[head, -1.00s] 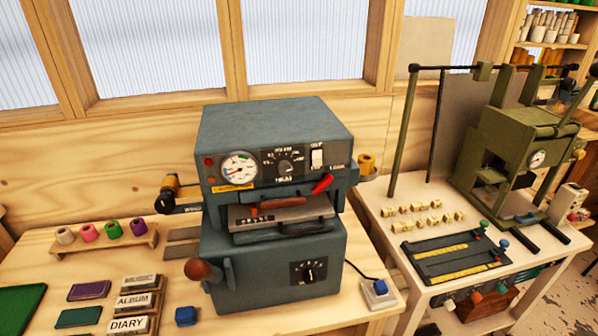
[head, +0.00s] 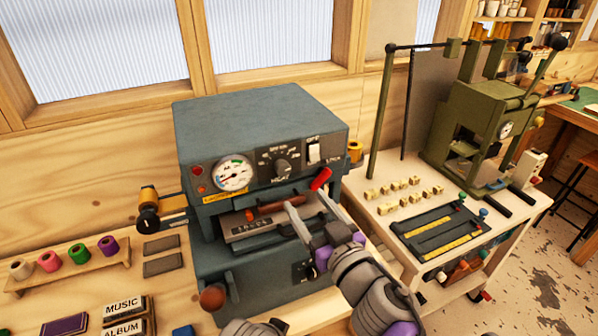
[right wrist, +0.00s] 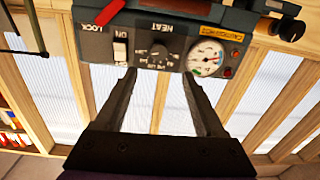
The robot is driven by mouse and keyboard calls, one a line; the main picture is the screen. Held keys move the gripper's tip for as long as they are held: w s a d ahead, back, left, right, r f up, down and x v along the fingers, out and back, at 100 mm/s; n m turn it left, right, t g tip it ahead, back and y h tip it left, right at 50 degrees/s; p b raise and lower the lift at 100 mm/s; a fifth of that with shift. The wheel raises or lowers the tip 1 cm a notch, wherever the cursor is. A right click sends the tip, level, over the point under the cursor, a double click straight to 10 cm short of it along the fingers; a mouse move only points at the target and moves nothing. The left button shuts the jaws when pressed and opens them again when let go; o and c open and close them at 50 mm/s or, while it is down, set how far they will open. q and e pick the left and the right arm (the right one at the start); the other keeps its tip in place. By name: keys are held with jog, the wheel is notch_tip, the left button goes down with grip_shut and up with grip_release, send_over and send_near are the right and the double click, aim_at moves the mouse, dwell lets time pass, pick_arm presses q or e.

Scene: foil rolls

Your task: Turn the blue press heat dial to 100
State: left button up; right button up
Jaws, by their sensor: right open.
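The blue press (head: 262,120) stands on the bench in the middle of the head view. Its heat dial (head: 281,165) is a dark knob on the front panel, between the round gauge (head: 234,176) and a white switch (head: 313,152). The dial's pointer and numbers are too small to read. My right gripper (head: 305,201) is open and empty, in front of the press and below the dial. In the right wrist view the heat dial (right wrist: 158,52) appears upside down, beyond and between the open fingertips (right wrist: 160,77), apart from them. My left gripper is not in view.
A red-tipped lever (head: 320,179) and a brown handle (head: 265,212) sit near my right fingers. A round-knobbed crank (head: 212,297) projects at the lower left. The right arm hides part of the press's lower dial. A green press (head: 478,125) stands on the right table.

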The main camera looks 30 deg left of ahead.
aim_at(284, 171)
jog(key=p+x, duration=0.1)
jog(key=x, duration=0.8)
jog(key=shift+r+p, duration=0.1)
jog(key=shift+p, duration=0.25)
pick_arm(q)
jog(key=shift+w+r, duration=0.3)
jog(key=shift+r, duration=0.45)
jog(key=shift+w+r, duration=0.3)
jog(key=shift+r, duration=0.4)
pick_arm(e)
jog(key=shift+x, duration=0.75)
grip_shut()
